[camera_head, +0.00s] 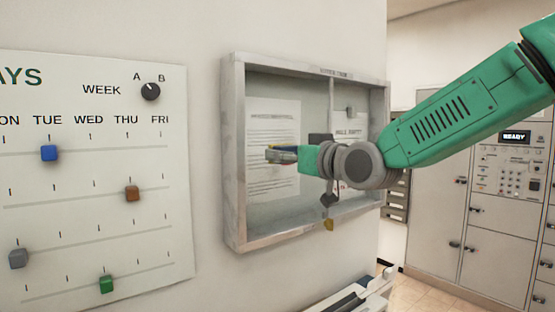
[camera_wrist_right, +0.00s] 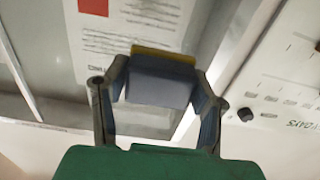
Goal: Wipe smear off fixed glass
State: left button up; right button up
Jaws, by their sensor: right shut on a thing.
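A wall notice case with a grey metal frame (camera_head: 236,160) hangs ahead, its glass (camera_head: 285,215) over pinned papers. My right gripper (camera_head: 284,156) is in front of the glass, reaching in from the right. In the right wrist view it is shut on a blue-grey pad (camera_wrist_right: 158,84) with a yellow edge. The paper notice (camera_wrist_right: 145,25) shows just beyond the pad. Whether the pad touches the glass I cannot tell. No smear can be made out clearly; my gripper and arm cover part of the case. My left gripper is out of view.
A weekly slider board (camera_head: 95,250) with coloured knobs is on the wall to the left. A small yellow tag (camera_head: 329,224) shows at the case's lower edge. A white machine (camera_head: 350,298) stands below right. Grey lockers (camera_head: 435,215) with a panel stand behind.

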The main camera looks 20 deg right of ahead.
jog(key=shift+s+d, duration=0.3)
jog(key=shift+s, duration=0.15)
jog(key=b+v, duration=0.1)
jog(key=v, duration=0.2)
dwell(0.3)
dwell(0.4)
